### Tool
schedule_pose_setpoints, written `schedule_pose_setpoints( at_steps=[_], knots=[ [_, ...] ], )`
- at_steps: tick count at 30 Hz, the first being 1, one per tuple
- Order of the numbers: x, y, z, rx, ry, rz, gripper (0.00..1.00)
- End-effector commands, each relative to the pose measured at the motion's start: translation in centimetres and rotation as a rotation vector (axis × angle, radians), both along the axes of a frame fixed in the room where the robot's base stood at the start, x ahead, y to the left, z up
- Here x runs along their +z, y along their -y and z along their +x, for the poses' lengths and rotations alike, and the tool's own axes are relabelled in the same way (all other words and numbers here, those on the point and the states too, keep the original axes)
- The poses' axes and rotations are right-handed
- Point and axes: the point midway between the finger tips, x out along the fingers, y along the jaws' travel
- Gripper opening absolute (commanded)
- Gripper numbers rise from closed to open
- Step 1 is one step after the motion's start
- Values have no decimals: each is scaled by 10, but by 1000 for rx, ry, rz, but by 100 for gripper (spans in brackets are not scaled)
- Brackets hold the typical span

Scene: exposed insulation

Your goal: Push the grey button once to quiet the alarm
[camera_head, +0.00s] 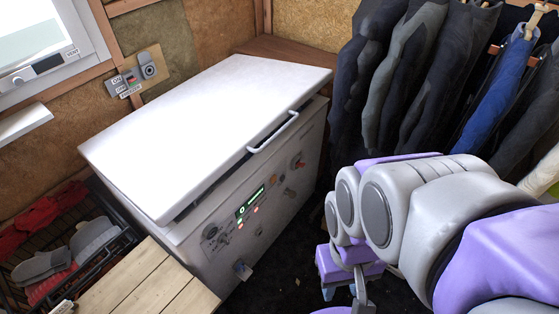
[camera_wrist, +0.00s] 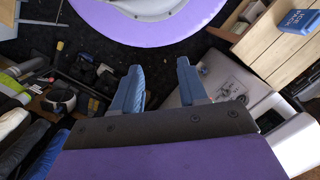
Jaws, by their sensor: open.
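A white chest freezer (camera_head: 215,115) stands in the middle of the head view, its lid slightly raised above the body. Its front panel (camera_head: 243,212) has a green lit display, several small buttons, some red, and dials. I cannot tell a grey button apart at this size. My gripper (camera_wrist: 160,88) is open and empty in the wrist view, with its two blue fingers apart. In the head view my arm is folded at the right, and the gripper is low beside it, right of the freezer and apart from it. The freezer's panel side also shows in the wrist view (camera_wrist: 228,75), partly behind the gripper.
A wall switch box (camera_head: 125,82) with ON, OFF and FREEZER labels is at the upper left. Dark clothes (camera_head: 405,70) hang at the right. A wooden top (camera_head: 150,285) and a wire basket (camera_head: 75,245) stand front left. Dark floor lies before the freezer.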

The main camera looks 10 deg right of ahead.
Motion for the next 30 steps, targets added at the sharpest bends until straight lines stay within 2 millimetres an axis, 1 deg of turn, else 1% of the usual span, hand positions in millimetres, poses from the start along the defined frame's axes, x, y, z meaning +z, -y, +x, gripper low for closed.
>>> schedule_pose_setpoints(
  at_steps=[3, 4, 15, 17, 30],
  knots=[
    [0, 0, 0, 0, 0, 0, 43],
    [0, 0, 0, 0, 0, 0, 41],
    [0, 0, 0, 0, 0, 0, 5],
    [0, 0, 0, 0, 0, 0, 0],
    [0, 0, 0, 0, 0, 0, 0]
  ],
)
